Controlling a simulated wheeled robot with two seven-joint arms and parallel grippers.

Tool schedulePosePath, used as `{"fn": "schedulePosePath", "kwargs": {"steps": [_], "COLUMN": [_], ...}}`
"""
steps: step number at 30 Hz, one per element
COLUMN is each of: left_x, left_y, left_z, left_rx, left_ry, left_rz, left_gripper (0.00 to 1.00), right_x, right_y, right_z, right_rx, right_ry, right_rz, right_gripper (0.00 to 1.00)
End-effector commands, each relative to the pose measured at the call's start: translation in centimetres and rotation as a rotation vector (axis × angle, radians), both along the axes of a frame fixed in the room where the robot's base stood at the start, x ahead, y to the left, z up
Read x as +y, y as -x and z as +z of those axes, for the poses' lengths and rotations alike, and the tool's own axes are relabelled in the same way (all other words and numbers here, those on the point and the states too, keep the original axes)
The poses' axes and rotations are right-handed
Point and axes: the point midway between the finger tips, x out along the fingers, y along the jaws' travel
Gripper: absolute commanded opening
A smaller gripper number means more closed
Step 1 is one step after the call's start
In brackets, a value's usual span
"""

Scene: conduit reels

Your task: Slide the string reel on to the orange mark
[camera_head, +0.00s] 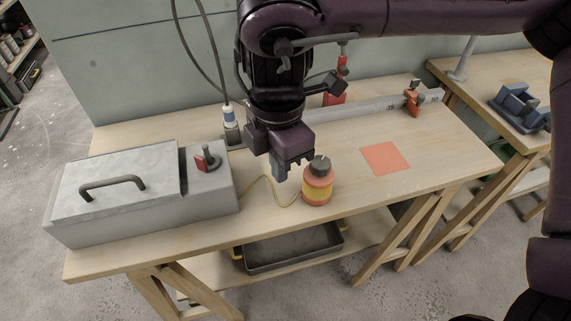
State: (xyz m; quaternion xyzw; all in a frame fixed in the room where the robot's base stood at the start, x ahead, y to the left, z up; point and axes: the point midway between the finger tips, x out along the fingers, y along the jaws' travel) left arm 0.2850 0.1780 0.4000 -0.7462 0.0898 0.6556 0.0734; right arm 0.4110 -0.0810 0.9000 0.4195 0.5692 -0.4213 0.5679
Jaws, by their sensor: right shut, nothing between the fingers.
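The string reel (317,190) stands upright near the front edge of the workbench. My right gripper (289,170) points down just left of the reel, shut and empty. I cannot tell whether it touches the reel. My left gripper is not in view.
A grey toolbox (125,205) fills the bench's left end. A long grey rail (365,108) with a red-orange clamp (412,102) lies along the back. A dark tray (292,251) sits on the shelf below. The bench between reel and mark is clear.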

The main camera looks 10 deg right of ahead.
Motion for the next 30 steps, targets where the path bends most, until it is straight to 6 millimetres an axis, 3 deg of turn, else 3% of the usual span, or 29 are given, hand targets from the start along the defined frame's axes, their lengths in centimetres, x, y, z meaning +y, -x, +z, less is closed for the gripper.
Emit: {"fn": "schedulePosePath", "kwargs": {"steps": [13,21,30], "left_x": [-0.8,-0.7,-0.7], "left_y": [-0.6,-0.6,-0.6], "left_z": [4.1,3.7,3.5], "left_rx": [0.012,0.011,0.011], "left_ry": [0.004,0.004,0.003], "left_rz": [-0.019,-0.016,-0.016], "left_gripper": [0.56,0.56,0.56], "right_x": [0.0,-3.3,-3.8], "right_y": [0.2,-1.0,-1.1], "right_z": [-9.2,-8.9,-8.9], "right_rx": [0.003,-0.001,0.000], "right_ry": [0.002,0.000,-0.001], "right_rz": [0.004,-0.001,0.002], "right_gripper": [0.00,0.00,0.00]}}
